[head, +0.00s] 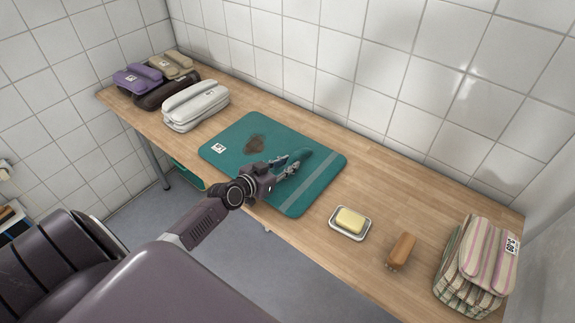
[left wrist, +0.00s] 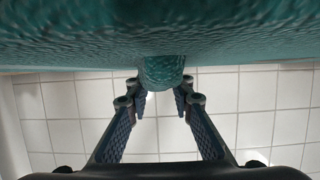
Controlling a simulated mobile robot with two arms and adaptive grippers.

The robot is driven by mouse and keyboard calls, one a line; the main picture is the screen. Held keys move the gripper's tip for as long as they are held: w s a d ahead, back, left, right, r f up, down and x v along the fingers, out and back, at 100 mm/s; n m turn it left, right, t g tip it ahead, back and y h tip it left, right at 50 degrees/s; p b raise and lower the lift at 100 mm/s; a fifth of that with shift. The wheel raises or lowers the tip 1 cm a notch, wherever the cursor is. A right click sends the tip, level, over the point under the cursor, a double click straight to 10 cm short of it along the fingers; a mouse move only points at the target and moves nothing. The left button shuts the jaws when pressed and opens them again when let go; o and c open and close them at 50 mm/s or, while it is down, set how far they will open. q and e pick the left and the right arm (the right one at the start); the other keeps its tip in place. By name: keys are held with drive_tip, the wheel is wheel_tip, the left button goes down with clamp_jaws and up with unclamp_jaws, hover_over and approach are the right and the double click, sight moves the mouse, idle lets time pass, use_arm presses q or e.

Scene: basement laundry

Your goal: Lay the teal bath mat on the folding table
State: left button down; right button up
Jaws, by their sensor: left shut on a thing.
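The teal bath mat (head: 240,170) lies spread over the middle of the wooden folding table (head: 385,185). It has a brown stain, a white label near its left corner and a pale stripe near its right end. My left gripper (head: 291,166) is over the mat's right half, shut on a raised fold of it. In the left wrist view the mat (left wrist: 80,40) fills the top, and its fold sits between the fingertips (left wrist: 161,92). The arm hides part of the mat's front edge. My right gripper is not in view.
A light grey folded bundle (head: 195,105) and purple (head: 137,78), dark and beige bundles stand at the left. A soap dish (head: 349,236) with yellow soap, a wooden brush (head: 401,250) and striped folded cloths (head: 477,262) are at the right. Tiled walls border the table.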

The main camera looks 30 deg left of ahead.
use_arm(q)
drive_tip(key=c, duration=2.1)
unclamp_jaws()
drive_tip(key=shift+f, duration=0.1)
drive_tip(key=o, duration=0.4)
drive_tip(key=shift+r, duration=0.25)
drive_tip(key=shift+s, duration=0.35)
drive_tip(key=v, duration=1.1)
drive_tip(key=shift+s+r, duration=0.15)
